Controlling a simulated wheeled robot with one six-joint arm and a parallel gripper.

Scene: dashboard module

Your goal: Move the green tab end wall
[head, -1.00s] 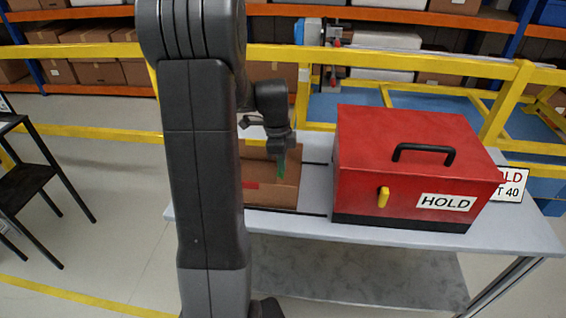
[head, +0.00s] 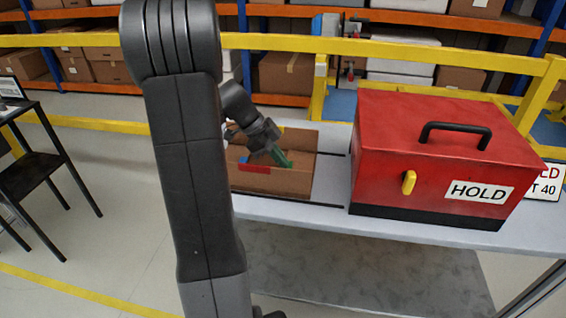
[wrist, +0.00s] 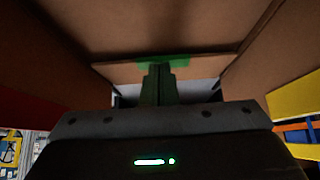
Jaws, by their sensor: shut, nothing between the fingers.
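An open cardboard box (head: 283,184) sits on the grey table, left of the red case. In the wrist view a cardboard wall with a green tab (wrist: 178,62) along its edge lies straight ahead of my gripper (wrist: 159,68). The green fingers are shut and empty, with their tips at the tab; I cannot tell whether they touch it. In the head view my gripper (head: 283,160) tilts down to the right inside the box, and the green tab cannot be told apart from the green fingers.
A red tab (head: 255,169) and a blue patch (head: 231,158) show on the box; a yellow tab (wrist: 298,96) is at right in the wrist view. The red case (head: 430,150) marked HOLD stands close right of the box. A yellow rail (head: 280,41) runs behind.

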